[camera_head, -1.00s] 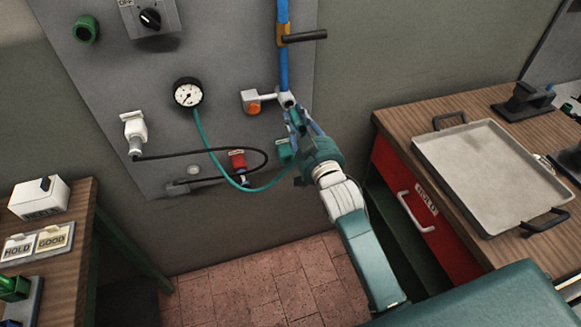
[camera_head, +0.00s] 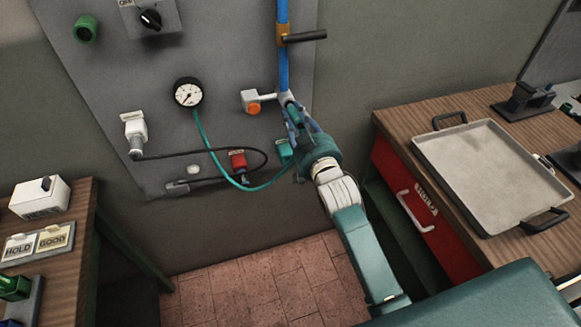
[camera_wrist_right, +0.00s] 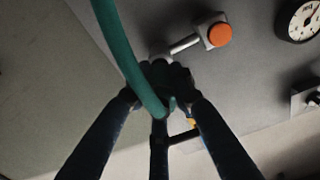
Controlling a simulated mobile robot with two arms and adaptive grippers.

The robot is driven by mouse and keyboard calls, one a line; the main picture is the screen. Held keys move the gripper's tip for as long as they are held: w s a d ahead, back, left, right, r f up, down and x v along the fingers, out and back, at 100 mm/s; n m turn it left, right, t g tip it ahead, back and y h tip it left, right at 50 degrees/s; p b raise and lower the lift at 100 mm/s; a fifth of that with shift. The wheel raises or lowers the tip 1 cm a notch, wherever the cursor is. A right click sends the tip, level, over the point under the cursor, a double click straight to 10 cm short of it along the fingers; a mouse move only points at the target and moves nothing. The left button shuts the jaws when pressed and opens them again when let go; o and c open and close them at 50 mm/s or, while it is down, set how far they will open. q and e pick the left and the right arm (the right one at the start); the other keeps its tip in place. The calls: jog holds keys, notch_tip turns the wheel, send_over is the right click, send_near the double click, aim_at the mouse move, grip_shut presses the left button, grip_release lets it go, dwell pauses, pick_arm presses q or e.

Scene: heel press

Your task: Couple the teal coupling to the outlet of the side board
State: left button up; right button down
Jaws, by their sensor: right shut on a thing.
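My right gripper (camera_head: 292,112) is at the lower end of the blue pipe (camera_head: 283,65) on the side board (camera_head: 225,45). It is shut on the teal coupling, whose teal hose (camera_wrist_right: 122,50) crosses the right wrist view and runs down between the fingers (camera_wrist_right: 165,95). In the head view the teal coupling (camera_head: 295,114) shows as a small teal piece between the fingers, just below the pipe's end. The outlet is largely hidden by the gripper, so I cannot tell whether the two touch. My left gripper is not in view.
An orange button (camera_head: 253,108) on a white box sits just left of the gripper. A gauge (camera_head: 188,93), a red fitting (camera_head: 238,160) and a black cable are further left. A dark-handled valve (camera_head: 305,37) is above. A wooden bench with a metal tray (camera_head: 480,165) stands right.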

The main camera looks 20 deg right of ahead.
jog(key=shift+w+r, duration=0.1)
jog(key=shift+w, duration=0.8)
jog(key=c, duration=1.5)
grip_release()
jog(key=shift+o, duration=0.5)
jog(key=shift+w, duration=0.15)
jog(key=s, duration=1.2)
jog(key=s+f+g, duration=0.3)
jog(key=s+f, duration=0.1)
jog(key=f, duration=0.9)
jog(key=s+a+f+n+g, duration=0.1)
jog(key=s+f+g, duration=0.15)
jog(key=f, duration=1.05)
jog(key=s+f+g, duration=0.3)
jog(key=s+f, duration=0.1)
jog(key=f, duration=0.9)
jog(key=s+d+f+g, duration=0.1)
jog(key=s+f+g, duration=0.3)
jog(key=s+f, duration=1.4)
jog(key=s+d+f+g, duration=0.1)
jog(key=s+f+g, duration=0.1)
jog(key=s, duration=0.8)
jog(key=s+d+f+n+g, duration=0.1)
jog(key=s+d+f+g, duration=0.1)
jog(key=s, duration=0.8)
jog(key=shift+s+d+f+h+b, duration=0.15)
jog(key=shift+d+f+h+b, duration=0.25)
jog(key=shift+f, duration=0.5)
